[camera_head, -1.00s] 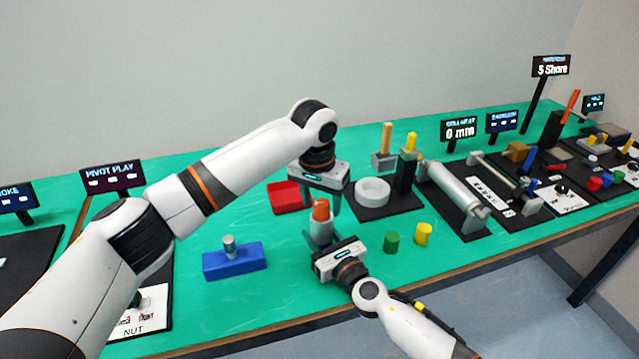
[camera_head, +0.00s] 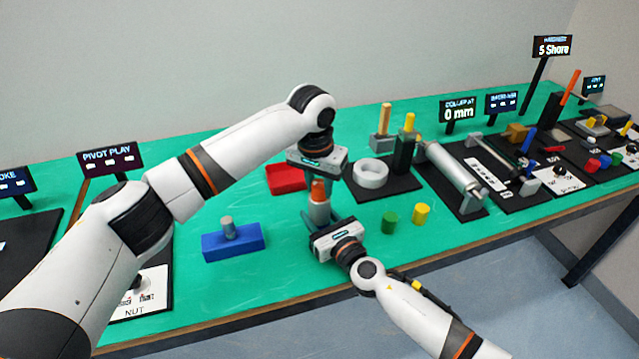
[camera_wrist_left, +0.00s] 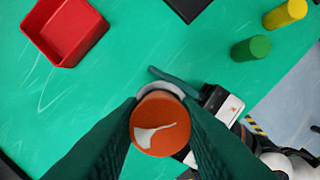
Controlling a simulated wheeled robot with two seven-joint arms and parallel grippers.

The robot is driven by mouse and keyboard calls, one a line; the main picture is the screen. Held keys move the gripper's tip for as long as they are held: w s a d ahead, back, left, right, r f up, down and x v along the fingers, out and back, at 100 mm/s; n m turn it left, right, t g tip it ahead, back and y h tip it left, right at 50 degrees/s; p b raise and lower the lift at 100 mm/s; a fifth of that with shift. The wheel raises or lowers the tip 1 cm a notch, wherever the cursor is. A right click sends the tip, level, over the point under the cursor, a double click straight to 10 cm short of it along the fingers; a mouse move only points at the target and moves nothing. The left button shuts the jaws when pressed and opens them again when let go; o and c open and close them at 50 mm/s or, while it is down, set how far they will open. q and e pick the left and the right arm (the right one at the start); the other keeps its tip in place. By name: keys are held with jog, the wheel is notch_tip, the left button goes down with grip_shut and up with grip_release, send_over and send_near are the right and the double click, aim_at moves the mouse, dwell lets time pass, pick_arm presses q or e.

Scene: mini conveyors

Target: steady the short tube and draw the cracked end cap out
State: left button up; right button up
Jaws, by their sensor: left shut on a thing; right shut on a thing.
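The short tube (camera_head: 320,213) is a light grey cylinder standing upright on the green table. The cracked end cap (camera_head: 318,190) is orange and sits at the tube's top. In the left wrist view the cap (camera_wrist_left: 160,124) shows a pale jagged mark on its top face. My left gripper (camera_head: 318,184) comes from above, its dark fingers shut on the cap's sides. My right gripper (camera_head: 320,222) comes from the front, low down, and is shut on the tube. Its fingers partly hide the tube, and my left fingers partly hide the cap.
A red tray (camera_head: 285,178) stands just behind and left. A blue block with a grey peg (camera_head: 234,243) is to the left. Green (camera_head: 389,222) and yellow (camera_head: 422,214) cylinders stand to the right. A white ring (camera_head: 371,173) lies on a black board. The table's front edge is close.

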aim_at(321, 182)
pick_arm(q)
jog(key=shift+r, duration=0.1)
pick_arm(e)
jog(key=shift+s+f, duration=0.15)
jog(key=shift+f, duration=0.35)
pick_arm(q)
jog(key=shift+r, duration=2.05)
pick_arm(e)
jog(key=o, duration=1.2)
jog(key=shift+r, duration=0.1)
jog(key=shift+o, duration=0.2)
jog(key=v, duration=1.2)
jog(key=shift+r, duration=0.1)
pick_arm(q)
jog(key=shift+f, duration=0.1)
pick_arm(e)
jog(key=shift+d, duration=0.1)
